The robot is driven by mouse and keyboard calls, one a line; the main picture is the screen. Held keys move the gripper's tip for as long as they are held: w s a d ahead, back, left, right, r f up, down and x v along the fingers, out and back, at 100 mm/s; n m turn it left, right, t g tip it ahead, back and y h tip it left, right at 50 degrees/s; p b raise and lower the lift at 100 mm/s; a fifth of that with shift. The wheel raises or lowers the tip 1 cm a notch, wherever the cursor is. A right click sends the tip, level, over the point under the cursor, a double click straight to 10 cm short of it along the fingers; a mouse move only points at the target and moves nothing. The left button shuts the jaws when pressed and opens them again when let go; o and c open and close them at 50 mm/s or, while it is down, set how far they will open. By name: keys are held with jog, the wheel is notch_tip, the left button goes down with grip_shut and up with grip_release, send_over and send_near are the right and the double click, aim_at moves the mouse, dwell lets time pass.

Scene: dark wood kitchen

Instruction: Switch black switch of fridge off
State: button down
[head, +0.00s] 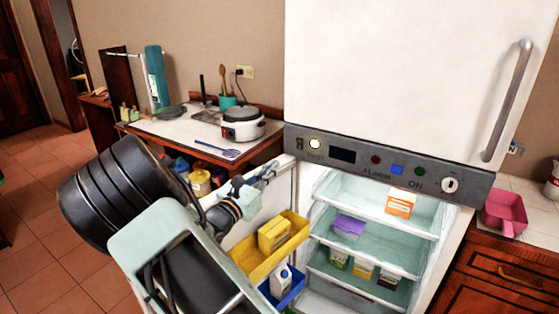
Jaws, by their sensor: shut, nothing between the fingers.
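The fridge (400,80) is white, with a grey control panel (472,191) across its middle. At the panel's right end, beside the word ON, is a round white switch plate (450,185) with a small dark upright mark at its centre, which seems to be the black switch. Its exact position is too small to read. My gripper (268,173) is shut and empty, left of the panel and in front of the open lower door. It is well apart from the switch.
The lower fridge door is open, with a yellow bin (290,243) and a blue bin (292,293) on it. Food packets stand on the shelves inside. A counter with a rice cooker (243,122) is at left.

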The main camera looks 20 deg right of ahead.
aim_at(299, 139)
jog(key=p+x, duration=0.1)
jog(key=x, duration=1.1)
jog(key=shift+w+d, duration=0.1)
jog(key=shift+d, duration=0.2)
jog(key=shift+r, duration=0.1)
jog(key=shift+w+d, duration=0.1)
jog(key=shift+d, duration=0.05)
jog(key=shift+w+d+r+p, duration=0.1)
jog(key=shift+w+r+p, duration=0.05)
jog(key=shift+r+p, duration=0.45)
jog(key=shift+p, duration=0.35)
jog(key=shift+d+f+g+y, duration=0.1)
jog(key=shift+f+g+y, duration=0.05)
jog(key=shift+g+y, duration=0.15)
